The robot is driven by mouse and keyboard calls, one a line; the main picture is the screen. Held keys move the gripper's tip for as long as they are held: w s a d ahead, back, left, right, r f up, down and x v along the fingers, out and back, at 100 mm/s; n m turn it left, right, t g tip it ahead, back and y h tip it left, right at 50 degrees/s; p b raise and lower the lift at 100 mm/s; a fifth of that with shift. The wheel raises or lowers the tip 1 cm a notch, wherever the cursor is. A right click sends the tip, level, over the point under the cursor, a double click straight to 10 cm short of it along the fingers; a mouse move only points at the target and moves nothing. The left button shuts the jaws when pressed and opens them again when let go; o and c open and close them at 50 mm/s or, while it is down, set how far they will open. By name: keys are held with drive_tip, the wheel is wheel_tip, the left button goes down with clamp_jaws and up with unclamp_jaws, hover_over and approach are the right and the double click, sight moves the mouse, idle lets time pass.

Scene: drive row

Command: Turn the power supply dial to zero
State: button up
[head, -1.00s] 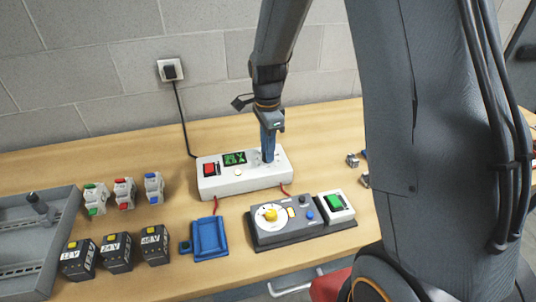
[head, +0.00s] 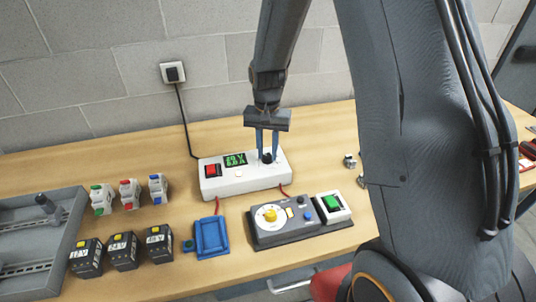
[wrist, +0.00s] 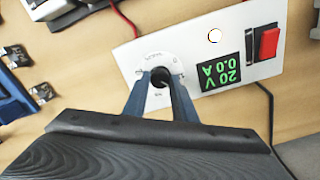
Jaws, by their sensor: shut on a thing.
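The white power supply (head: 222,187) stands on the bench near the wall. In the wrist view (wrist: 215,80) it shows upside down, with a green display (wrist: 221,74) reading 20 V and 0.0 A, and a red switch (wrist: 268,43). Its dial is a black knob (wrist: 162,75) on a round white scale (wrist: 145,61) with small markings, 0 among them. My gripper (head: 267,155) points down onto the supply's right end. Its two blue fingers sit on either side of the knob and are shut on it. The fingers hide part of the scale, and the knob's pointer is hard to read.
In front stand a grey meter (head: 290,228) with a yellow knob, a green button box (head: 333,206) and a blue tray (head: 211,236). Red leads run from the supply. Several modules (head: 123,250) and a grey rail tray (head: 38,240) are left. A black cord reaches a wall socket (head: 173,73).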

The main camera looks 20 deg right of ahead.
sight(267, 155)
drive_tip(key=n+p, duration=0.1)
drive_tip(key=n, duration=0.6)
drive_tip(key=o, duration=0.4)
drive_tip(key=shift+n, duration=0.7)
drive_tip(key=shift+c, duration=0.2)
drive_tip(key=o, duration=1.4)
drive_tip(key=shift+r+p, duration=2.4)
drive_tip(key=shift+r, duration=1.1)
drive_tip(key=shift+b, duration=0.35)
